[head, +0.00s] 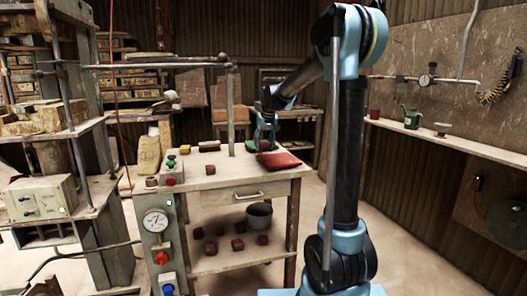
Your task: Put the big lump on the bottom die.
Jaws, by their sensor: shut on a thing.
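My gripper (265,138) is over the far right part of the wooden table, at the end of my arm. It is shut on a brown lump (265,146), which shows small and partly hidden by the fingers. The lump is just above or behind a red pad (280,160); I cannot tell whether they touch. I cannot pick out the bottom die with certainty; a heavy column frame with plates (92,195) stands at the left.
The table (225,184) has a drawer and a lower shelf holding a grey bucket (259,213) and several brown lumps. A post with a horizontal bar (230,110) rises from the table, left of my gripper. A gauge box (158,228) stands at the table's left front.

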